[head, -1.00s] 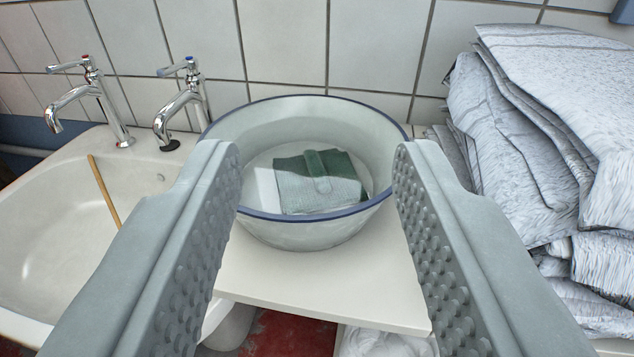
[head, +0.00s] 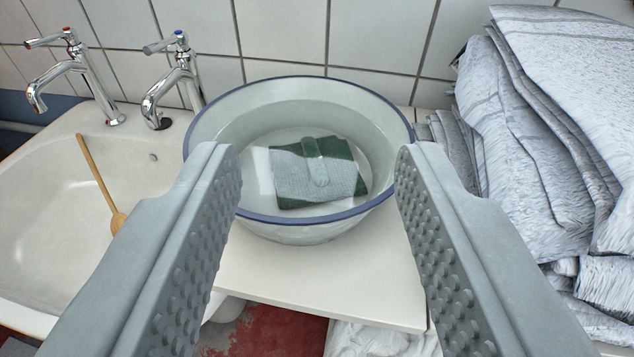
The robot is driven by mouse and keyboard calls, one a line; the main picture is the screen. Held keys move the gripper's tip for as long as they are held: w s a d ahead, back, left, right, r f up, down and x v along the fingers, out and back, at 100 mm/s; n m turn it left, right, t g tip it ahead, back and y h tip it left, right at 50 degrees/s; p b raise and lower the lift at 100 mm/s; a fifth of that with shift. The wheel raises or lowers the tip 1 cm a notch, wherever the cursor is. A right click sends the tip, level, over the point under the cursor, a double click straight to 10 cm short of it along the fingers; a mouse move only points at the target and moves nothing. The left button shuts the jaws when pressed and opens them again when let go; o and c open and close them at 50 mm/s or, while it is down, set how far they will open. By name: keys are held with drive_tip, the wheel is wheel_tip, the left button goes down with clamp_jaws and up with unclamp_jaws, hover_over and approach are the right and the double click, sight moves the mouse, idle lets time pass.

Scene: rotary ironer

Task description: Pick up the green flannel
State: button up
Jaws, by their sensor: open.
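The green flannel (head: 341,183) lies folded in the bottom of a white enamel basin (head: 300,233) with a blue rim. It looks dark green with a pale grey-green patch across it, which may be glare or part of the cloth. The basin seems to hold clear water over it. My gripper (head: 318,160) is open and empty. Its two studded fingers frame the basin left and right, nearer to the camera. The fingertips overlap the basin's sides in the picture; I cannot tell whether they touch it.
The basin stands on a white counter (head: 320,290) against a tiled wall. A sink (head: 40,200) with two chrome taps (head: 178,85) and a wooden spoon (head: 100,180) is at left. A tall stack of folded white linen (head: 545,150) is close at right. White cloth lies below the counter.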

drive_tip(key=w+n+g, duration=0.1)
drive_tip(key=w+g, duration=0.5)
drive_tip(key=w, duration=0.5)
drive_tip(key=n+g, duration=0.2)
drive_tip(key=g, duration=0.8)
hover_over(315, 162)
drive_tip(key=f, duration=1.3)
drive_tip(key=shift+w+d+f, duration=0.2)
drive_tip(key=shift+d+f, duration=0.05)
drive_tip(key=shift+d, duration=0.1)
drive_tip(key=shift+s+a+f, duration=0.1)
drive_tip(key=shift+a+f, duration=0.1)
drive_tip(key=shift+f, duration=1.1)
drive_tip(key=shift+s+a+f, duration=0.1)
drive_tip(key=shift+a+f, duration=0.05)
drive_tip(key=shift+f, duration=1.15)
drive_tip(key=shift+c, duration=0.2)
clamp_jaws()
